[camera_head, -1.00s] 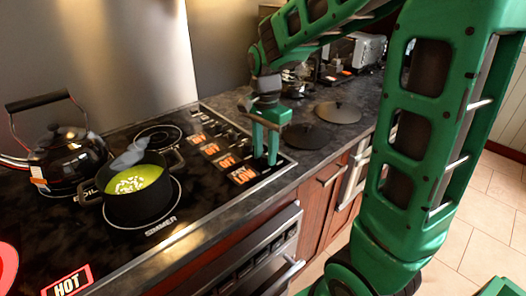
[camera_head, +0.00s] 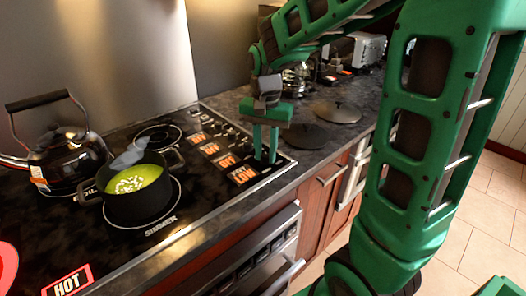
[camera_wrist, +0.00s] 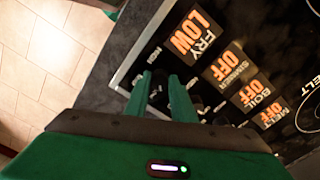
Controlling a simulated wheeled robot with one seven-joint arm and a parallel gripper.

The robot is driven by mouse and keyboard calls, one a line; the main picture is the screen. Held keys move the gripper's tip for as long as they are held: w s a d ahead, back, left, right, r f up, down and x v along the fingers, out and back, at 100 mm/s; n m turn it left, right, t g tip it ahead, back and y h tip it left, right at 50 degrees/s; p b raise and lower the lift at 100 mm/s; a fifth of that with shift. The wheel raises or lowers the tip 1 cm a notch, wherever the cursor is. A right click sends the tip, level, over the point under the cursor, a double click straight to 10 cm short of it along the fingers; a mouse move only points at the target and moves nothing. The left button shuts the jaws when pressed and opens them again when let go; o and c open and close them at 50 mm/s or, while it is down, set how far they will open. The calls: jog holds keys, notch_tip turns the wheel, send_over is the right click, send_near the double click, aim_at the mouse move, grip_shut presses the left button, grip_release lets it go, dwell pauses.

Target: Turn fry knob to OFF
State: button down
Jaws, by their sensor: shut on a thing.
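The fry label (camera_wrist: 195,33) reads "FRY LOW" in orange and white in the wrist view. It also shows at the stove's near right corner in the head view (camera_head: 243,174). My gripper (camera_head: 265,159) points down at the row of knobs beside this label. In the wrist view my gripper (camera_wrist: 160,92) has its two green fingers around the dark fry knob (camera_wrist: 160,98), shut on it. The knob is mostly hidden by the fingers and hard to make out against the black panel.
Other labels read "OFF", such as boil (camera_wrist: 250,95) and melt (camera_wrist: 270,118). A black pot (camera_head: 140,205) with green contents and a black kettle (camera_head: 68,160) stand on the stove. Dark round lids (camera_head: 338,112) lie on the counter at the right.

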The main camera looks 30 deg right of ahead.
aim_at(266, 154)
jog(key=n, duration=0.4)
jog(key=shift+w+r+n, duration=0.15)
jog(key=shift+n, duration=0.25)
jog(key=n, duration=0.4)
jog(key=shift+n, duration=0.3)
jog(key=c, duration=1.5)
grip_release()
notch_tip(266, 154, up, 11)
jog(key=shift+f, duration=0.2)
jog(key=shift+d, duration=0.1)
